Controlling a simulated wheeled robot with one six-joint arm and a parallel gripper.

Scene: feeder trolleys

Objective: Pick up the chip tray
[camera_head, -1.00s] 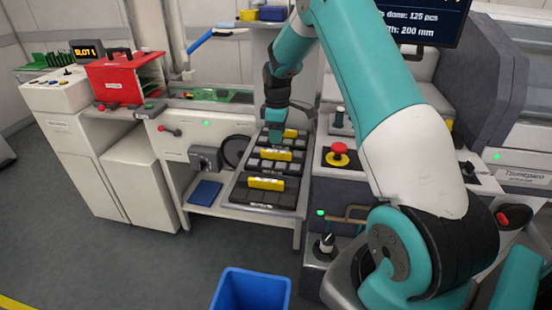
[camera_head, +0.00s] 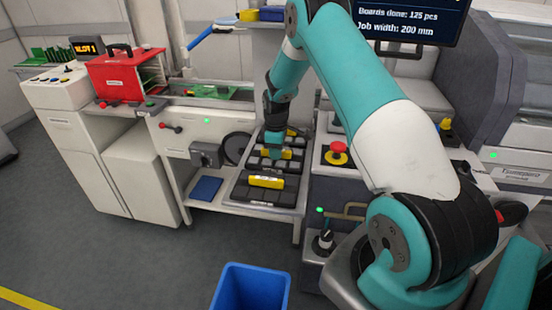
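Dark chip trays with yellow handles lie in a row on a low shelf between the machines. The front tray (camera_head: 262,196) has its yellow handle (camera_head: 266,182) in full view. The middle tray (camera_head: 254,163) is partly covered by my gripper (camera_head: 279,153), which points down at its yellow handle. The back tray (camera_head: 300,142) shows only in part behind my wrist. The gripper's fingers are small and overlap the middle handle, so I cannot tell whether they are open, shut or touching it.
A red emergency button (camera_head: 336,153) stands on the panel right of the trays. A blue bin (camera_head: 250,290) is on the floor in front. A blue pad (camera_head: 206,188) lies left of the trays. A red case (camera_head: 122,76) sits at the back left. The floor at left is clear.

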